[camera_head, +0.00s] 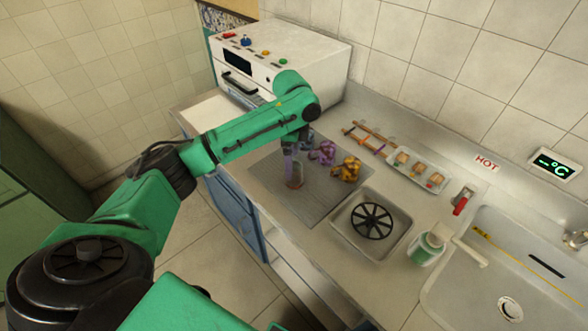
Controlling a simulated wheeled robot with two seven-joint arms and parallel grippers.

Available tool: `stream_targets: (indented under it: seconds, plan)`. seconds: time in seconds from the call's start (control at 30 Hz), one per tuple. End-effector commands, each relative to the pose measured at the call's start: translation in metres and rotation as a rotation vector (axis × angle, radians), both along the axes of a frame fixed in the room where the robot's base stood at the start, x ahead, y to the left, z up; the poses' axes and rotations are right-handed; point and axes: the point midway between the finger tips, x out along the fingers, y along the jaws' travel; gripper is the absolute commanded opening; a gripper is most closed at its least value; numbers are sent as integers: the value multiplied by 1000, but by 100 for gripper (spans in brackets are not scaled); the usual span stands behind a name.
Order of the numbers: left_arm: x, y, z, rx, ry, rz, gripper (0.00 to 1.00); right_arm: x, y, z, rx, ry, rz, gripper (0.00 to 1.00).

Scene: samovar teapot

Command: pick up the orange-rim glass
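A slim, clear glass (295,175) with a reddish-brown lower part stands on the grey ribbed mat (318,197). Its rim is hidden or too small to make out, so I cannot tell an orange rim. My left gripper (292,150) points down right above the glass, at its upper end. The fingers are small and blurred against it, and I cannot tell whether they are open or shut on it. My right gripper is not in view.
A purple patterned vessel (326,151) and a yellow-orange one (348,168) stand close right of the glass. A wooden rack (370,138), a tray with several small items (437,188), a burner (371,222), a green-white can (428,248) and a sink (470,290) lie further right. A white oven (300,55) stands behind.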

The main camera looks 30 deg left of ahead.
Motion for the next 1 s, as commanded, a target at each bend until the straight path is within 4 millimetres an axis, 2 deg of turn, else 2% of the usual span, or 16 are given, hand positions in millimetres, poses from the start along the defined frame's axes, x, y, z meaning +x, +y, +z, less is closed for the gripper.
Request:
stream_targets:
  seconds: [0.17, 0.3, 0.4, 0.57, 0.6, 0.77, 0.8, 1.0]
  plan:
    - [0, -2, -23, 1, 3, -1, 99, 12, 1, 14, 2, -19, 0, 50]
    - [0, -3, -50, 1, 3, -1, 99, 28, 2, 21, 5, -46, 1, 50]
    - [1, -4, -58, 0, -1, -1, 99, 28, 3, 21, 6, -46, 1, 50]
    - [1, -3, -59, 1, -2, -1, 99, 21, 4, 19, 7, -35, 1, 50]
    - [1, -3, -59, 1, -2, -1, 84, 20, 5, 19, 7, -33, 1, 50]
    - [1, -3, -58, 1, -2, -1, 23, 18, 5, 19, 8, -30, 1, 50]
    - [1, -3, -58, 1, -2, -1, 7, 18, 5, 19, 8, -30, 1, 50]
    - [1, -3, -58, 0, -2, -1, 6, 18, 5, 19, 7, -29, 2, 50]
